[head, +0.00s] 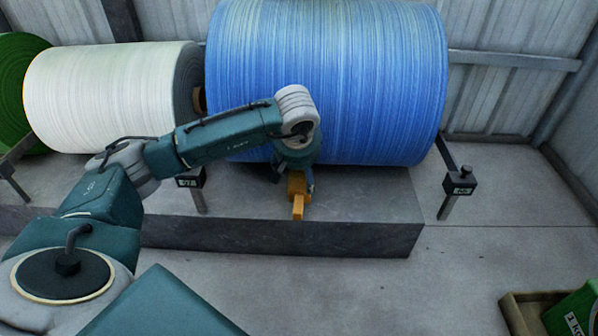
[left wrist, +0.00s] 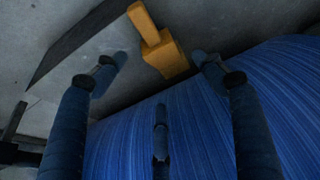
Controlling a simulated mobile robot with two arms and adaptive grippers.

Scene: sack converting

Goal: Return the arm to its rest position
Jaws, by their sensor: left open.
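My left arm reaches in from the lower left of the head view, its forearm crossing in front of the rolls. My left gripper (head: 294,180) points down at the front of the large blue roll (head: 330,80). An orange chock (head: 298,206) with a handle stands on the grey plinth (head: 370,205) just below the gripper, partly hidden by it. In the left wrist view the fingers (left wrist: 160,70) are spread wide, with nothing held between them. The chock (left wrist: 165,52) shows beyond the fingertips, beside the blue roll (left wrist: 275,90). My right gripper is not in view.
A white roll (head: 110,95) and a green roll (head: 20,85) stand to the left. A crate (head: 515,315) with a green package (head: 575,312) is at the lower right. The floor in front is clear.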

